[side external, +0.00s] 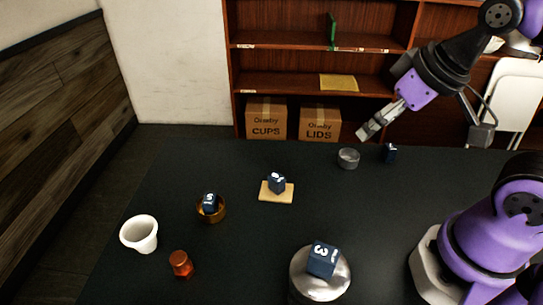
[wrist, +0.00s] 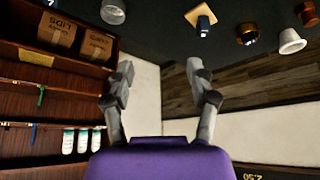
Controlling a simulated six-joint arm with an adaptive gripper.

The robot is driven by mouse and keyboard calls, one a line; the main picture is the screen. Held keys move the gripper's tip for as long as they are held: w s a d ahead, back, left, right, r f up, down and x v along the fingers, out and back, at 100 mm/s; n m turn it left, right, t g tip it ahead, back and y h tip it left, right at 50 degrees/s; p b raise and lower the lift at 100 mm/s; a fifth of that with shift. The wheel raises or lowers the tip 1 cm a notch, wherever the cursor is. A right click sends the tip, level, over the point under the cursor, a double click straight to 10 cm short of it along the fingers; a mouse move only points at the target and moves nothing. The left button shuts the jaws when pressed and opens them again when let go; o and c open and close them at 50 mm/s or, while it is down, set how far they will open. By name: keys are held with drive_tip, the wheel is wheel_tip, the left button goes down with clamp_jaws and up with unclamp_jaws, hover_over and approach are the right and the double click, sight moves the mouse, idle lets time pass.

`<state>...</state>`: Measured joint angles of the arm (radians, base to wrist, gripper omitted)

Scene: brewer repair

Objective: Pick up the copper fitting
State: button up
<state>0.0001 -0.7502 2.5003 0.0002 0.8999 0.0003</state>
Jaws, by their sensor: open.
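The copper fitting (side external: 181,264) is a small orange-brown cylinder upright on the dark table, at the front left in the side view. In the wrist view the copper fitting (wrist: 308,14) shows at the upper right edge. My gripper (side external: 370,130) is up in the air toward the back right, far from the fitting. Its two fingers (wrist: 160,78) stand apart with nothing between them.
Near the fitting are a white cup (side external: 141,235) and a brass bowl (side external: 219,213) holding a numbered blue block. Another block sits on a wooden board (side external: 282,198), another on a round metal thing (side external: 308,291). Shelves stand behind.

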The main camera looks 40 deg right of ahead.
idle(0.5)
drive_tip(key=n+g+y, duration=0.2)
drive_tip(key=n+y, duration=0.3)
drive_tip(key=n, duration=0.6)
approach(180, 258)
drive_tip(key=x, duration=0.3)
drive_tip(key=shift+w+d+f, duration=0.1)
drive_tip(key=shift+d+f, duration=0.15)
drive_tip(key=shift+f, duration=0.15)
drive_tip(key=x, duration=0.5)
drive_tip(key=shift+w+a+f, duration=0.1)
drive_tip(key=shift+a+f, duration=0.05)
drive_tip(key=shift+a, duration=0.3)
clamp_jaws()
